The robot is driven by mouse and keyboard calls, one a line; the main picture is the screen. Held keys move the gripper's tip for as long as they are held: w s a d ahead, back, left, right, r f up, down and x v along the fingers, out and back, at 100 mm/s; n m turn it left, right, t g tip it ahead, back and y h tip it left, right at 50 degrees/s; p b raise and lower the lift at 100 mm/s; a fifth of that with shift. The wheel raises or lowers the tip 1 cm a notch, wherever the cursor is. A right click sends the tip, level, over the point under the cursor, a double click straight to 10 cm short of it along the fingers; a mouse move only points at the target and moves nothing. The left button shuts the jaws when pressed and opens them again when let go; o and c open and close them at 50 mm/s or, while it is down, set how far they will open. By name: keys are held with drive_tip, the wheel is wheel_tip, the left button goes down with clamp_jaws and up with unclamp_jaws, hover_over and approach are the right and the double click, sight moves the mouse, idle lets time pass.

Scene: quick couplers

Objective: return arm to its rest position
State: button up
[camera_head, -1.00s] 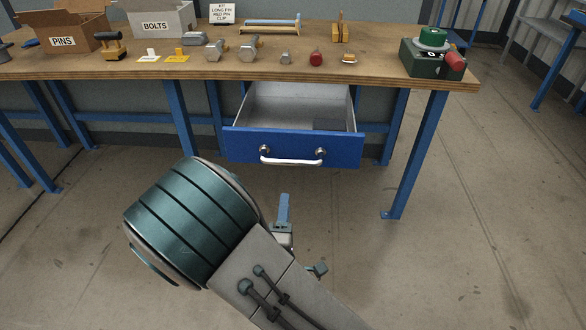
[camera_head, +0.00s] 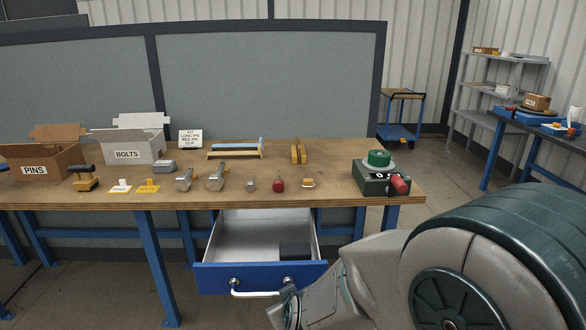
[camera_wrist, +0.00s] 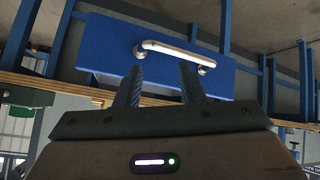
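My gripper (camera_wrist: 159,78) shows in the wrist view with its two dark fingers apart and nothing between them. Beyond the fingertips is the blue drawer front (camera_wrist: 105,42) with its pale bar handle (camera_wrist: 175,52). I cannot tell for certain whether the fingers touch it, but the handle looks clear of them. In the head view my arm fills the lower right, and its far end is partly hidden near the right side of the open drawer (camera_head: 228,278).
The workbench (camera_head: 330,200) holds a PINS box (camera_head: 35,170), a BOLTS box (camera_head: 128,155), several couplers and small parts, and a green device with a red knob (camera_head: 375,180). The drawer juts out below the top. A blue side table and grey shelves stand right.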

drive_tip(key=s+d+r+m+g+h+p, duration=0.2)
drive_tip(key=s+d+r+m+g+p, duration=0.4)
drive_tip(key=s+d+r, duration=1)
drive_tip(key=shift+r+p, duration=0.9)
drive_tip(key=shift+p, duration=0.1)
